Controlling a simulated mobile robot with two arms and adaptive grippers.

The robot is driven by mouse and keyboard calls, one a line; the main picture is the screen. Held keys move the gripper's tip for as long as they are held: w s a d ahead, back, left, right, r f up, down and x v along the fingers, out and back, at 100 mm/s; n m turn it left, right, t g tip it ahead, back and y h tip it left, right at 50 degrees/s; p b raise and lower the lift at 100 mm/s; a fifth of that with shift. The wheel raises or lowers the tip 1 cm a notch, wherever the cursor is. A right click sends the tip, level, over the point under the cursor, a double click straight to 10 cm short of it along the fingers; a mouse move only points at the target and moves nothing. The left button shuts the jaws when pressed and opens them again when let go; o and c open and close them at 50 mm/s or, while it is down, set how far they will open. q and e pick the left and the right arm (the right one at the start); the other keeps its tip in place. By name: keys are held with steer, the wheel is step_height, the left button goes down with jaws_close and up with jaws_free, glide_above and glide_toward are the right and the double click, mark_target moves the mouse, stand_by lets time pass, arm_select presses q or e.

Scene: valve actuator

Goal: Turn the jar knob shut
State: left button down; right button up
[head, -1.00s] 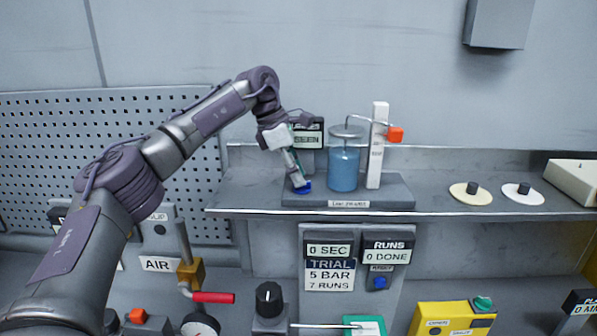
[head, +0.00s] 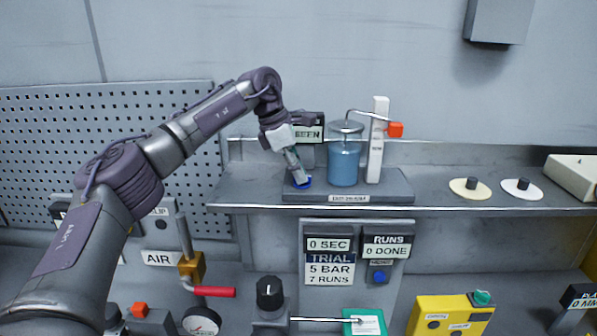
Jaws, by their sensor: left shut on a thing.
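The glass jar (head: 344,165) of blue liquid stands upright on a grey base on the shelf. A thin tube runs from its top to a white post (head: 377,142) with an orange block (head: 395,130). A blue knob (head: 305,183) sits at the left end of the base. My left gripper (head: 301,179) points down at the blue knob and is shut on it; its fingers hide part of the knob. My right gripper is not in view.
A dark sign (head: 309,131) stands behind my left gripper. The shelf (head: 430,195) is clear between the base and two round discs (head: 470,188) on the right. A trial panel (head: 330,266) hangs below the shelf.

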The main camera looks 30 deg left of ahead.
arm_select(q)
steer(key=n+t+y+b, duration=0.1)
steer(key=n+b, duration=0.2)
steer(key=n, duration=0.1)
steer(key=shift+s+d+b, duration=0.1)
steer(key=shift+b, duration=0.3)
steer(key=n+y+b, duration=0.1)
steer(key=n, duration=0.2)
steer(key=n+t+b, duration=0.1)
steer(key=n+b, duration=0.1)
steer(key=shift+s+d+n+y, duration=0.1)
steer(key=shift+d+n+y, duration=0.1)
steer(key=shift+n+y, duration=0.2)
steer(key=n, duration=0.1)
steer(key=n+y+b, duration=0.1)
steer(key=n, duration=0.1)
steer(key=shift+d+r+n, duration=0.1)
steer(key=shift+d+n, duration=0.05)
steer(key=shift+n, duration=0.15)
steer(key=shift+r+n+y+b, duration=0.1)
steer(key=shift+n+y+b, duration=0.65)
steer(key=shift+n, duration=0.75)
steer(key=c, duration=1.2)
jaws_free()
steer(key=shift+d, duration=0.1)
